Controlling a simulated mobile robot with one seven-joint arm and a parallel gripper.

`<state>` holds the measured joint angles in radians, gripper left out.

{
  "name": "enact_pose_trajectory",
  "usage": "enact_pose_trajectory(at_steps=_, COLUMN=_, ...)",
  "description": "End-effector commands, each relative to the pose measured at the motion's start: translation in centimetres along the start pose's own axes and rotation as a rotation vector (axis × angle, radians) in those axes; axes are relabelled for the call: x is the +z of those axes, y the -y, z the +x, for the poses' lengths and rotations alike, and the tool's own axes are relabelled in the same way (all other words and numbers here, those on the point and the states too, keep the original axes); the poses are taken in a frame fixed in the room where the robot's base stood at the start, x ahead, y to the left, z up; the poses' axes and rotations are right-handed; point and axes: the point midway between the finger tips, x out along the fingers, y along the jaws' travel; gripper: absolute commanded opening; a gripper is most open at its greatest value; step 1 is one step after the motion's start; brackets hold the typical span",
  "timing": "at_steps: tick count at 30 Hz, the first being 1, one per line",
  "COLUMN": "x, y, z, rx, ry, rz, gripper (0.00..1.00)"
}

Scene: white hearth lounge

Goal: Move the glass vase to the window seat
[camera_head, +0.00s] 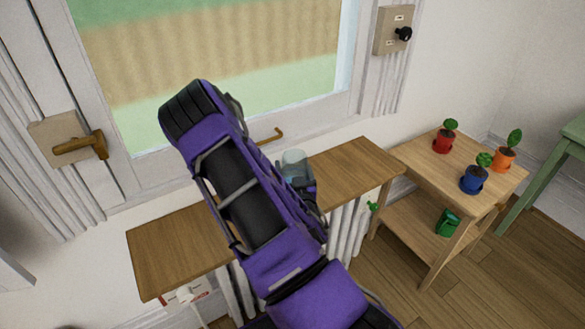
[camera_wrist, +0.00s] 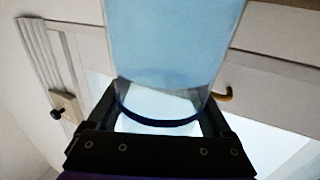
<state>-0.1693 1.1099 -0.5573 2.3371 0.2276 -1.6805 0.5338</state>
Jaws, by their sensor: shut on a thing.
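The glass vase (camera_wrist: 175,50) is a clear, bluish cylinder that fills the upper middle of the wrist view. My gripper (camera_wrist: 163,112) is shut on it, with one dark finger on each side of its lower part. In the head view the top of the vase (camera_head: 293,158) shows just to the right of my purple arm. The window seat (camera_head: 180,247) is a wooden board under the window, and my arm hides its middle. The vase and my gripper (camera_head: 300,178) appear over this board. I cannot tell whether the vase touches it.
A two-tier wooden side table (camera_head: 415,160) stands to the right with several small potted plants. A white radiator (camera_head: 345,228) is under the board. A window handle (camera_head: 272,136) sticks out behind the vase. The board's left and right ends are bare. A green table (camera_head: 560,150) is at far right.

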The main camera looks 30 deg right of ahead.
Motion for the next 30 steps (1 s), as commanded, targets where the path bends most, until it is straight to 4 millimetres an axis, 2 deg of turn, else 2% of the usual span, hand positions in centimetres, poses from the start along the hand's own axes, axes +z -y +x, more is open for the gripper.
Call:
enact_pose_trajectory(at_steps=8, x=0.2, y=0.0, z=0.0, rx=0.0, ry=-0.003, rz=0.0, gripper=0.0)
enact_pose_trajectory(at_steps=9, x=0.3, y=0.0, z=0.0, rx=0.0, ry=0.0, rz=0.0, gripper=0.86)
enact_pose_trajectory(at_steps=11, x=0.2, y=0.0, z=0.0, rx=0.0, ry=0.001, rz=0.0, gripper=0.97)
enact_pose_trajectory(at_steps=12, x=0.2, y=0.0, z=0.0, rx=0.0, ry=0.001, rz=0.0, gripper=1.0)
enact_pose_trajectory(at_steps=23, x=-0.1, y=0.0, z=-0.3, rx=0.0, ry=0.002, rz=0.0, gripper=1.0)
enact_pose_trajectory(at_steps=26, x=0.1, y=-0.1, z=-2.0, rx=0.002, ry=0.004, rz=0.0, gripper=1.0)
enact_pose_trajectory(at_steps=30, x=0.2, y=-0.1, z=-5.3, rx=0.003, ry=0.006, rz=0.0, gripper=1.0)
